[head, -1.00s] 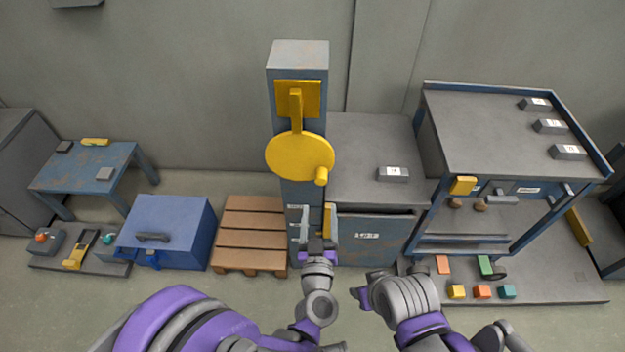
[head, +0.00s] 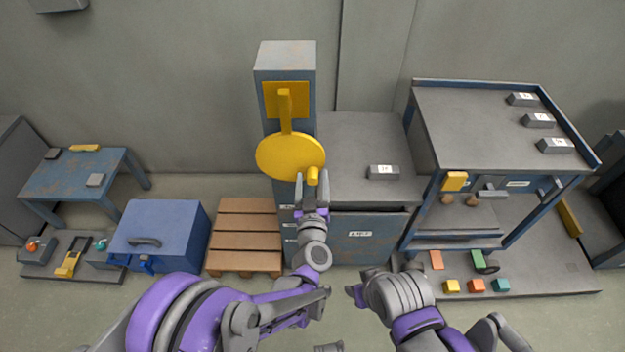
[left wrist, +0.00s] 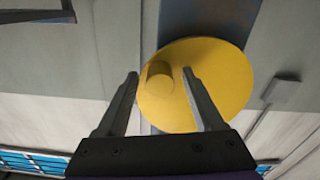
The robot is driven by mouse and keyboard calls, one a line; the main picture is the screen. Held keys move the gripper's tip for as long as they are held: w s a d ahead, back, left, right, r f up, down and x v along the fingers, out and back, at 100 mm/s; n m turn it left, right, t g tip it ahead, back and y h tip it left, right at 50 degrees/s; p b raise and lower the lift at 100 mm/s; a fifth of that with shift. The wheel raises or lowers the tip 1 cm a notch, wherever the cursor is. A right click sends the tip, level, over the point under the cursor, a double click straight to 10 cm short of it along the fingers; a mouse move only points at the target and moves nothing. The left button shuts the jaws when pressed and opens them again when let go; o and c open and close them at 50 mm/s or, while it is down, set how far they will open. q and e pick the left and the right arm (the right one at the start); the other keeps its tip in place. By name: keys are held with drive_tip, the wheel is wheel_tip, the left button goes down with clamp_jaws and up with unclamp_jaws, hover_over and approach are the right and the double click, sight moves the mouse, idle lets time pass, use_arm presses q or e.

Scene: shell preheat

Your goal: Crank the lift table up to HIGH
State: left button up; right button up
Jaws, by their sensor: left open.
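A yellow crank wheel (head: 284,157) is mounted on a tall blue-grey column (head: 287,60). Its round knob (head: 312,176) sits at the wheel's lower right. A yellow pointer (head: 285,112) stands above the wheel on a yellow plate. My left gripper (head: 312,190) is open just below the knob in the head view. In the left wrist view, the wheel (left wrist: 225,85) fills the middle and the knob (left wrist: 160,76) appears between the two open fingers; contact cannot be told. My right gripper (head: 357,293) is low in front of the grey cabinet, its jaws unclear. I cannot tell which surface the crank lifts.
A grey cabinet (head: 340,150) stands right of the column, with a blue-framed bench (head: 490,130) beyond it. A wooden pallet (head: 245,237) and a blue box (head: 160,225) lie left. Several coloured blocks rest on the low platform (head: 550,280) at right.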

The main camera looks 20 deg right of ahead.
use_arm(q)
clamp_jaws()
idle(1.3)
